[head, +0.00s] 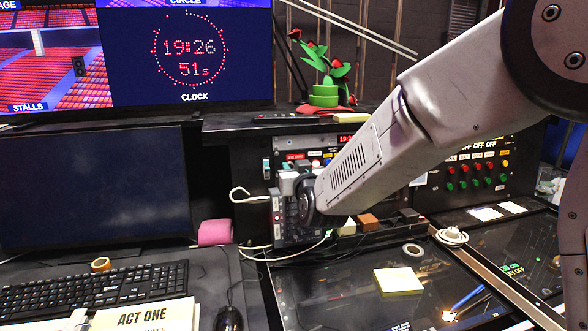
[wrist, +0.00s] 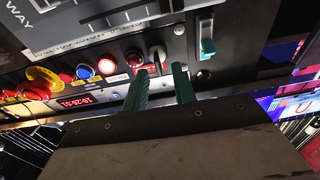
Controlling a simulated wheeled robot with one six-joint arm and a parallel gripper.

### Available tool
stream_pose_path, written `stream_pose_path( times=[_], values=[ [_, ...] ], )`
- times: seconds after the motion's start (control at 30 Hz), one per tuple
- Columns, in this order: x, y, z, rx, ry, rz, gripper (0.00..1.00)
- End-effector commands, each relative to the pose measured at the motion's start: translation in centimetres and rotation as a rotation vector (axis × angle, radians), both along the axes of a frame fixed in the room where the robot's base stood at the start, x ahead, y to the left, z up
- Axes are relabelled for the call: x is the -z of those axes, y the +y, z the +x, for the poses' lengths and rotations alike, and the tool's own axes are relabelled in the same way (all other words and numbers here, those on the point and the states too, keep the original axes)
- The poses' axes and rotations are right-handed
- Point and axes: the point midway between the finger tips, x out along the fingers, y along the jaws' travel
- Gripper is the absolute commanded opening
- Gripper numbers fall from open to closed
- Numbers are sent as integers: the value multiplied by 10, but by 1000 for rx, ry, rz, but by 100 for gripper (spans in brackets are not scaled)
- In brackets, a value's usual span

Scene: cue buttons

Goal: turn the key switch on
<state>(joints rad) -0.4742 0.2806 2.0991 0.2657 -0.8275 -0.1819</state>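In the wrist view the panel carries a row of controls. The key switch (wrist: 157,56), small with a pale collar, seems to be the one at the right end of the row. My gripper (wrist: 160,68) is open, with its two green fingers pointing at the panel. The switch shows in the gap between the fingertips, a little beyond them. I see no contact, but the remaining distance is hard to judge. The switch's exact angle is too small to read. In the head view my arm covers the gripper's fingers and most of this panel.
Left of the switch in the wrist view are a dark red button (wrist: 133,58), a blue button (wrist: 86,71) and a yellow-ringed button (wrist: 45,78). A teal lever (wrist: 207,38) stands to the right. In the head view a keyboard (head: 95,289) and tape roll (head: 413,250) lie on the desks.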

Motion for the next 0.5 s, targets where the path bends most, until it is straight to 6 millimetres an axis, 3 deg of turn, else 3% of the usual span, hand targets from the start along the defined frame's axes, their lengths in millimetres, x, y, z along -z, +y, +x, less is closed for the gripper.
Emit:
stream_pose_path(
  times=[0.3,0.4,0.5],
  values=[
    [0,1,4,0,0,0,27],
    [0,1,4,0,1,0,2],
    [0,1,4,0,1,0,0]
  ],
)
